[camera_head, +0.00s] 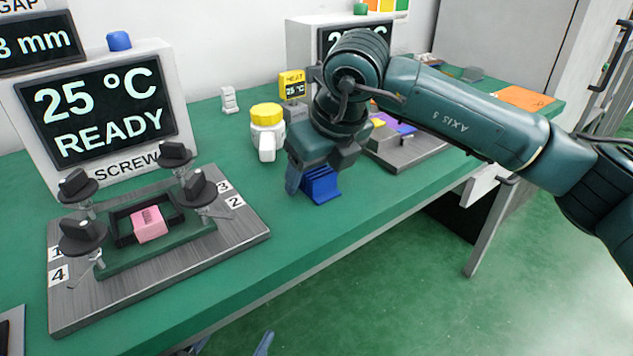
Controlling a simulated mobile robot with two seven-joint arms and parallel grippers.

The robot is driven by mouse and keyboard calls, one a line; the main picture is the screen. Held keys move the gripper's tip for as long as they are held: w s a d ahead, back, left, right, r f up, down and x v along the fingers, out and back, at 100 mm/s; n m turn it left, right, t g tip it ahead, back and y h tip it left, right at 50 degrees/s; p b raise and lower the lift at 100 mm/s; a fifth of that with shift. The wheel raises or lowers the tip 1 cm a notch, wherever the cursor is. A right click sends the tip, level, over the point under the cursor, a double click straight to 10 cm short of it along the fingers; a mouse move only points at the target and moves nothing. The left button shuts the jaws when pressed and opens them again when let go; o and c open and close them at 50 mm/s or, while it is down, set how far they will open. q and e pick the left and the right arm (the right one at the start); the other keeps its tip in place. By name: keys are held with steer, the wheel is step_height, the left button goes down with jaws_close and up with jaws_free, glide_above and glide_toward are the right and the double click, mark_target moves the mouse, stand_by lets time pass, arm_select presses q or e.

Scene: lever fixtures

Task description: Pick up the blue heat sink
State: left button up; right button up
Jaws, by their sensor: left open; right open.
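The blue heat sink (322,187) stands on the green bench near its front edge, with its ridged side partly visible. My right gripper (306,172) reaches in from the right and points down over it. One finger shows just left of the heat sink; the other finger is hidden, and the gripper's body covers the heat sink's top. The gripper is open, and I cannot tell whether it touches the heat sink. My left gripper (230,344) shows only as two separated fingertips at the bottom edge. It is open and empty, below the bench's front edge.
A screw fixture (240,243) with black knobs and a pink block (149,224) stands on the left. A yellow-lidded white jar (266,130) stands behind the heat sink. A grey fixture (405,158) with coloured blocks lies to its right. The bench (300,237) in front is clear.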

mark_target(316, 170)
arm_select(q)
steer(key=shift+w+r, duration=0.1)
arm_select(e)
steer(key=c, duration=1.1)
step_height(316, 170, up, 9)
steer(key=shift+p, duration=1.05)
arm_select(q)
steer(key=shift+a+f+n+g+y, duration=0.2)
steer(key=shift+a+n+g+y, duration=0.2)
steer(key=shift+g, duration=0.4)
arm_select(e)
steer(key=shift+r, duration=0.6)
